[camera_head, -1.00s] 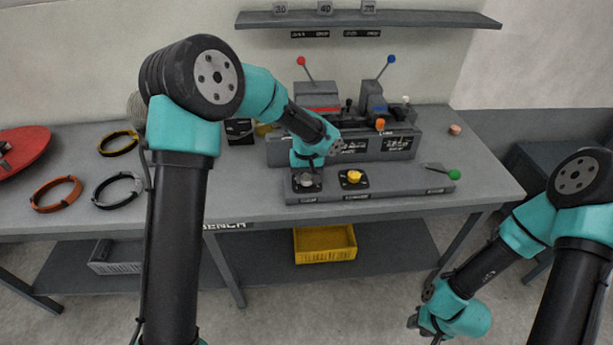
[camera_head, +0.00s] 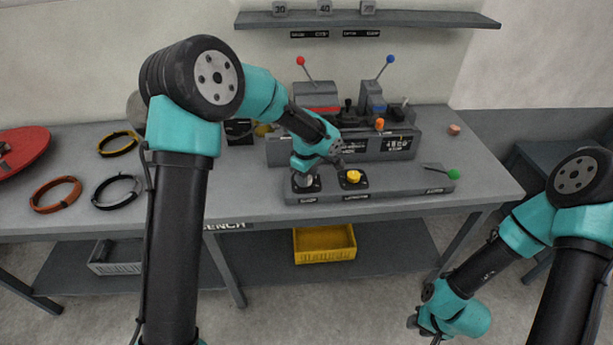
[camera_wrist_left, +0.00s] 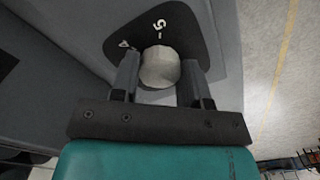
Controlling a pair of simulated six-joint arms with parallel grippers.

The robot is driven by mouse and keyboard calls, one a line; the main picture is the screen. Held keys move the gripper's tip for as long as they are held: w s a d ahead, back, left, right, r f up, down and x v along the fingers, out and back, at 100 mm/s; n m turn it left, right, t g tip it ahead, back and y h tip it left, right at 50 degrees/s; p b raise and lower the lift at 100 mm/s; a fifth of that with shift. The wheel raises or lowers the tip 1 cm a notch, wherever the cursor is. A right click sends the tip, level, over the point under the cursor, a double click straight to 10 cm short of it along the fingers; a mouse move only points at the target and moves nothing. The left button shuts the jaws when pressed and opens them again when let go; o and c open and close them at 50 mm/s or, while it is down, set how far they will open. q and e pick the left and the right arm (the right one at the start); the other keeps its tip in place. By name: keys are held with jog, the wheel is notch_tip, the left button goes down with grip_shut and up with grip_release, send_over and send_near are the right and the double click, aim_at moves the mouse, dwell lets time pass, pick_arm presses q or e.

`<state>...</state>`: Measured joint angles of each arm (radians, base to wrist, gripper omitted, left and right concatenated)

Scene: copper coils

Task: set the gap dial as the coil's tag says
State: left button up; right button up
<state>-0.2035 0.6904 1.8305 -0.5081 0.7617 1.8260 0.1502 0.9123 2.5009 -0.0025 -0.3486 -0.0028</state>
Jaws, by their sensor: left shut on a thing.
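The pale round dial knob (camera_wrist_left: 158,66) sits on a black plate (camera_wrist_left: 190,28) with white marks, among them a 5 and what looks like a 4. My left gripper (camera_wrist_left: 157,78) has one finger on each side of the knob and is shut on it. In the head view my left gripper (camera_head: 305,174) is at the left dial of the front panel (camera_head: 400,184). An orange coil (camera_head: 39,204), a black coil (camera_head: 97,198) and a yellow-black coil (camera_head: 103,148) lie on the bench; no tag is readable. My right gripper (camera_head: 428,326) hangs low, its fingers unclear.
A yellow knob (camera_head: 353,176) is just right of the gripped dial. A green-tipped lever (camera_head: 453,174) is at the panel's right end. Red-tipped (camera_head: 301,61) and blue-tipped levers (camera_head: 390,59) stand behind. A yellow crate (camera_head: 325,246) is on the lower shelf.

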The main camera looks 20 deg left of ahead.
pick_arm(q)
jog(key=shift+n, duration=0.6)
jog(key=o, duration=0.9)
jog(key=shift+r, duration=0.15)
notch_tip(320, 180, up, 17)
jog(key=shift+r, duration=0.1)
dwell(0.4)
